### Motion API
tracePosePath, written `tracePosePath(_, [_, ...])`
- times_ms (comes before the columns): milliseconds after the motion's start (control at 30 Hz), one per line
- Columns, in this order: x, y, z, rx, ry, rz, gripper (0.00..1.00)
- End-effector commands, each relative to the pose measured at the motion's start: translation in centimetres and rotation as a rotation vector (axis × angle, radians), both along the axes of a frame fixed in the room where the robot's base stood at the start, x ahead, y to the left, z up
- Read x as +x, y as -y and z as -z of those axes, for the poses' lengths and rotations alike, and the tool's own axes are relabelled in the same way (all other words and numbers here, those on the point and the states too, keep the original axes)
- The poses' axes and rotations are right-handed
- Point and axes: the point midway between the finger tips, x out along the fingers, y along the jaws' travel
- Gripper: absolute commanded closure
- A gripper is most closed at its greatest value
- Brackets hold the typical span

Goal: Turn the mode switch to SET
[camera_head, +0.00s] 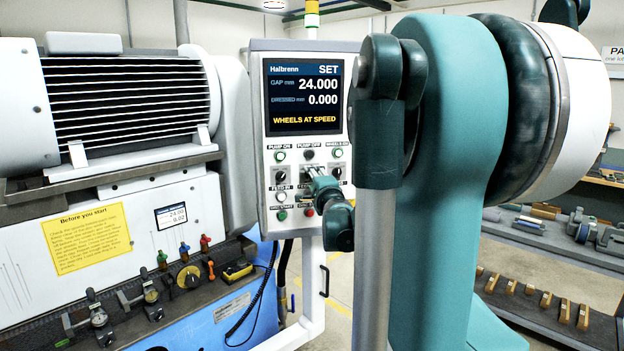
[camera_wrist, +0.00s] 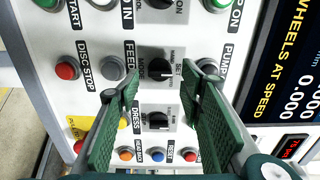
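The mode switch (camera_wrist: 161,69) is a black rotary knob on a pale plate, with MODE and SET lettering beside it in the wrist view. My gripper (camera_wrist: 161,84) is open, with one green finger on each side of this knob. I cannot tell whether either finger touches it, and the knob's pointer is too small to read surely. In the head view my gripper (camera_head: 318,178) is at the control panel (camera_head: 258,200) and hides the switch. The panel's screen (camera_head: 303,97) shows SET at its top right, with WHEELS AT SPEED below.
Close around are another black knob (camera_wrist: 157,119), a grey FEED button (camera_wrist: 113,68), a red DISC STOP button (camera_wrist: 66,71) and a row of small coloured buttons (camera_wrist: 158,155). The grinder (camera_head: 110,200) stands left of the panel. A shelf (camera_head: 540,238) is at the right.

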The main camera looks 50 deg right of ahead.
Motion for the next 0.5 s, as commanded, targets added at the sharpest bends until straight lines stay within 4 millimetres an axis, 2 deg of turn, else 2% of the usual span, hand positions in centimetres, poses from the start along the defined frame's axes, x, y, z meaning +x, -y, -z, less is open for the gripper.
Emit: tracePosePath(500, [-5.2, -3.3, 0.0, 0.0, 0.0, 0.001, 0.62])
